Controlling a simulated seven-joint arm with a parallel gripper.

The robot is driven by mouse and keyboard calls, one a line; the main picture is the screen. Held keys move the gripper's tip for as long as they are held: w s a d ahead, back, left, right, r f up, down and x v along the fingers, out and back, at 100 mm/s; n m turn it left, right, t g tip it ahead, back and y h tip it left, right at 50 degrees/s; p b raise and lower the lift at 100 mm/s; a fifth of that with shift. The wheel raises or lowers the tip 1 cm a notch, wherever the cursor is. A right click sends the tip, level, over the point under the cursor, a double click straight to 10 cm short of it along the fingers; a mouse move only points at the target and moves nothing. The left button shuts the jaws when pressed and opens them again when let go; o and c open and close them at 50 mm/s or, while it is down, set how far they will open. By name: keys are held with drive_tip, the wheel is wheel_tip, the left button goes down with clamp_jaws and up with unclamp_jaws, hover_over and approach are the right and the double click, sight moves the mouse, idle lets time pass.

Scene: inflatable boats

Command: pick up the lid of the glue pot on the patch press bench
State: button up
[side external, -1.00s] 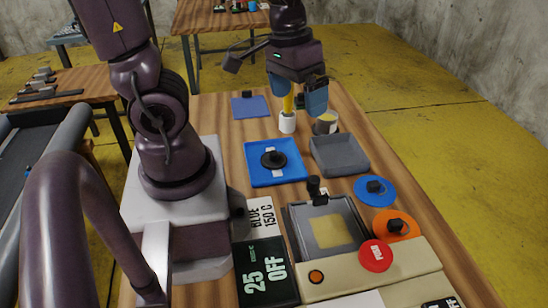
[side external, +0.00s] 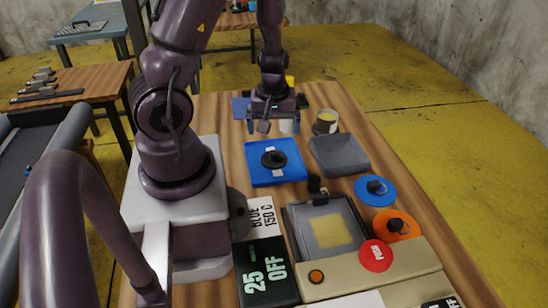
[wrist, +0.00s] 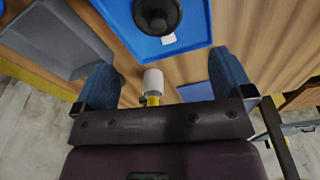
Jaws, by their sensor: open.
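A round tin pot (side external: 326,121) with a yellowish top, probably the glue pot, stands near the back right of the bench. A dark round disc with a knob (side external: 273,158), which looks like a lid, lies on a blue tray (side external: 258,177); it also shows at the top of the wrist view (wrist: 157,14). I cannot tell for sure that it belongs to the pot. My gripper (side external: 274,125) is open and empty, behind the blue tray and left of the tin. In the wrist view a white cup with something yellow (wrist: 153,80) shows between my fingers (wrist: 162,84), apart from them.
A grey tray (side external: 339,156) is right of the blue tray. A blue sheet (side external: 239,108) lies behind left.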

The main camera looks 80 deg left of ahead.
sight(274, 152)
drive_tip(key=shift+w+a+f, duration=0.1)
drive_tip(key=shift+a+f, duration=0.05)
drive_tip(key=shift+f, duration=2.2)
drive_tip(key=shift+w+a+f, duration=0.1)
drive_tip(key=shift+a+f, duration=0.05)
drive_tip(key=shift+f, duration=2.15)
drive_tip(key=c, duration=0.9)
